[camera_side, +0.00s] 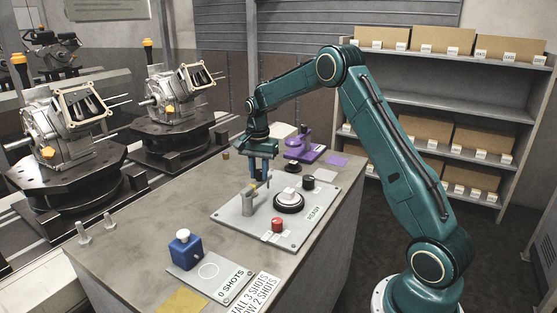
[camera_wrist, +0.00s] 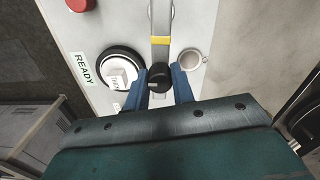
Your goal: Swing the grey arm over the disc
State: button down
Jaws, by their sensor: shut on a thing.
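The grey arm (camera_wrist: 161,18) is a flat bar with a yellow band (camera_wrist: 162,40) and a black knob (camera_wrist: 158,77) at its near end. My gripper (camera_wrist: 159,84) is shut on this knob, a blue finger on each side. In the side view my gripper (camera_side: 260,178) points down over the grey panel. The disc (camera_wrist: 104,78) is round with a black rim, and a white block sits on it; it also shows in the side view (camera_side: 289,206). The bar passes beside the disc, not over it, between the disc and a grey cup (camera_wrist: 190,58).
The panel (camera_side: 237,224) also carries a red button (camera_side: 277,225), a black dial (camera_side: 308,182) and a READY label (camera_side: 314,214). A blue box (camera_side: 184,252) stands at the front, a purple fixture (camera_side: 305,150) behind. The bench's left side is mostly clear.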

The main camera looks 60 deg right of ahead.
jog(key=shift+s+a+m, duration=0.25)
jog(key=shift+s+m, duration=0.35)
jog(key=shift+m, duration=0.6)
jog(key=shift+s+a+m, duration=0.2)
jog(key=shift+s+m, duration=0.35)
jog(key=shift+m, duration=0.65)
jog(key=shift+s+a+m, duration=0.25)
jog(key=shift+s+m, duration=0.35)
jog(key=shift+m, duration=0.6)
jog(key=c, duration=1.2)
grip_release()
jog(key=shift+r, duration=0.1)
notch_tip(320, 180, up, 14)
jog(key=shift+f, duration=0.15)
